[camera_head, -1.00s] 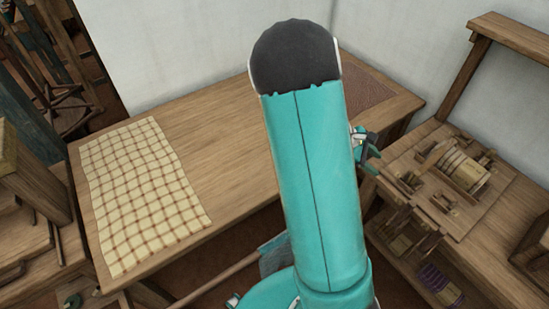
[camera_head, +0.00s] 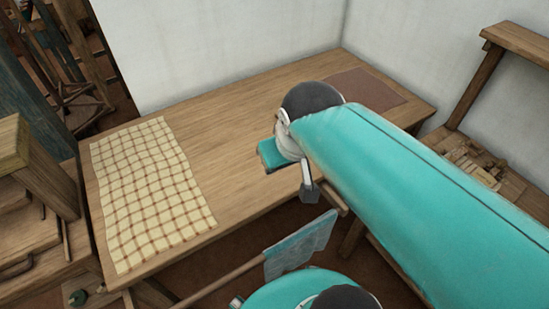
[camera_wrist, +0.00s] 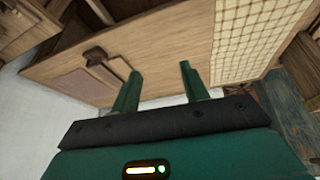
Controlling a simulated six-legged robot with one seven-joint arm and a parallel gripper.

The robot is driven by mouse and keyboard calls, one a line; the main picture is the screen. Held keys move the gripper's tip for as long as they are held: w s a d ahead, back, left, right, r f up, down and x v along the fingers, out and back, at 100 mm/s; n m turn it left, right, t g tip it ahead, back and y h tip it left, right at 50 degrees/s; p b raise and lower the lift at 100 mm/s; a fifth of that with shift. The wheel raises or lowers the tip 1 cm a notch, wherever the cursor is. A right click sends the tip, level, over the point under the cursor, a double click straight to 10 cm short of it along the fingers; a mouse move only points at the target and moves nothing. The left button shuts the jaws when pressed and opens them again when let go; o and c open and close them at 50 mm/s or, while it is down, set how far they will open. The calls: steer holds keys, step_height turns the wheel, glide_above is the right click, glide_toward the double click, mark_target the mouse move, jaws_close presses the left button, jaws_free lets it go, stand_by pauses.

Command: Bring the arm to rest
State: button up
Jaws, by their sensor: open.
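My teal arm (camera_head: 420,190) reaches from the lower right of the head view up to a dark rounded joint over the table. My gripper (camera_wrist: 159,70) shows in the wrist view as two green fingers standing apart, with nothing visible between them. The fingers are seen against the wooden table (camera_wrist: 175,50), and the distance to it is hard to judge. I cannot make out the fingers in the head view.
The wooden table (camera_head: 235,130) bears a checkered cloth (camera_head: 150,190) on its left and a brown mat (camera_head: 365,88) at the far right. A wooden frame (camera_head: 485,80) stands at the right. White walls (camera_head: 220,40) close off the back. Wooden loom parts (camera_head: 40,190) stand at the left.

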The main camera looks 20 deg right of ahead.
steer(key=shift+s+a+r+t+y, duration=0.2)
steer(key=shift+s+a+r, duration=0.2)
steer(key=shift+a, duration=0.25)
steer(key=shift+s+a+r+t+y, duration=0.1)
steer(key=shift+s+a+r+t, duration=0.1)
steer(key=shift+s+a+r, duration=0.3)
steer(key=shift+a+f, duration=0.1)
steer(key=shift+f, duration=0.1)
steer(key=shift+c, duration=0.3)
steer(key=shift+c, duration=0.7)
steer(key=shift+m, duration=0.3)
